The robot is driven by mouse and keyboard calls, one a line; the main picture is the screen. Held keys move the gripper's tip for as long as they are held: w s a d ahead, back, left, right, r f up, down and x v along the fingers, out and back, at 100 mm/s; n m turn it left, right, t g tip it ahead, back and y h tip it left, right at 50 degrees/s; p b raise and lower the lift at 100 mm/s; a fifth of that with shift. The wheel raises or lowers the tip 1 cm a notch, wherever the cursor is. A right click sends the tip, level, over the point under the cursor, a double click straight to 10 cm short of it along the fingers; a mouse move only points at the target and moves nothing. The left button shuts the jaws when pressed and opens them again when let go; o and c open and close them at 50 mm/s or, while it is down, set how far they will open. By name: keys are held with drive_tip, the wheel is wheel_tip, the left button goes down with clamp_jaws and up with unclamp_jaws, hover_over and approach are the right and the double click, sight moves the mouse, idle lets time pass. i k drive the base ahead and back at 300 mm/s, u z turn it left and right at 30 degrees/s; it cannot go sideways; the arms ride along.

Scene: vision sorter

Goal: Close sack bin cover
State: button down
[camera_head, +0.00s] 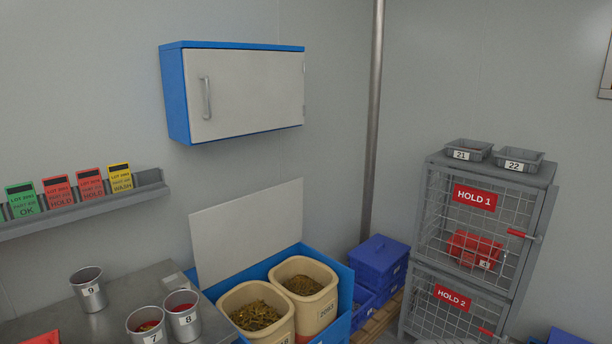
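The sack bin (343,293) is a blue box standing low against the back wall. Its cover (248,230) is a flat light grey panel, raised and leaning up at the back of the bin, so the bin is open. Inside are two cream tubs, a left one (277,328) and a right one (318,312), both holding brownish-yellow contents. The lower front of the bin is cut off by the bottom edge of the view. My gripper is not seen in the head view.
A metal table (110,318) with cups 9 (89,291), 7 (148,328) and 8 (185,318) adjoins the bin at left. A closed wall cabinet (240,90) hangs above the cover. Blue crates (380,258) and a wire cage (485,240) stand right; a pole (373,120) rises behind.

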sight(231, 238)
drive_tip(key=z, duration=0.1)
drive_tip(key=i, duration=1.1)
drive_tip(key=u, duration=0.9)
drive_tip(key=i, duration=0.9)
drive_tip(key=u, duration=0.8)
